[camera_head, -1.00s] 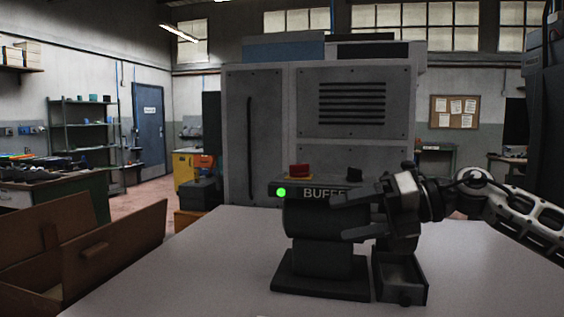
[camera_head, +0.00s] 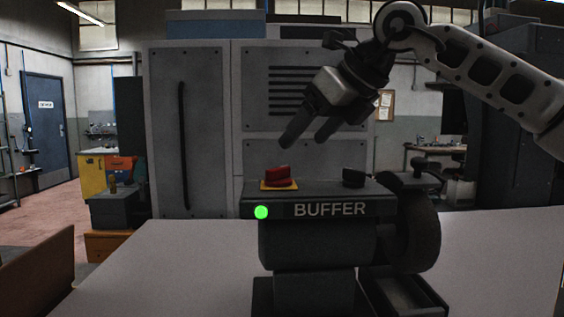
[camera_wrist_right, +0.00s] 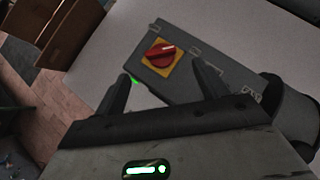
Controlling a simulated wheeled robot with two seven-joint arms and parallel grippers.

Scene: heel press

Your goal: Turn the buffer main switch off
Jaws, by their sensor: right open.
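The buffer (camera_head: 330,240) is a dark machine on the table, with a "BUFFER" label and a lit green lamp (camera_head: 261,212) on its front. Its main switch is a red knob (camera_head: 278,175) on a yellow plate at the left of the top. The knob also shows in the right wrist view (camera_wrist_right: 160,54), just beyond and between the fingers. My right gripper (camera_head: 306,140) is above the buffer, pointing down and left toward the red knob. It is open, empty and apart from the knob. My left gripper is not in view.
A black knob (camera_head: 353,177) sits on the right of the buffer's top, beside a dark wheel (camera_head: 418,232) at the right end. An open drawer-like tray (camera_head: 405,296) lies at its foot. The pale table (camera_head: 170,270) is clear to the left. A large grey cabinet (camera_head: 190,130) stands behind.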

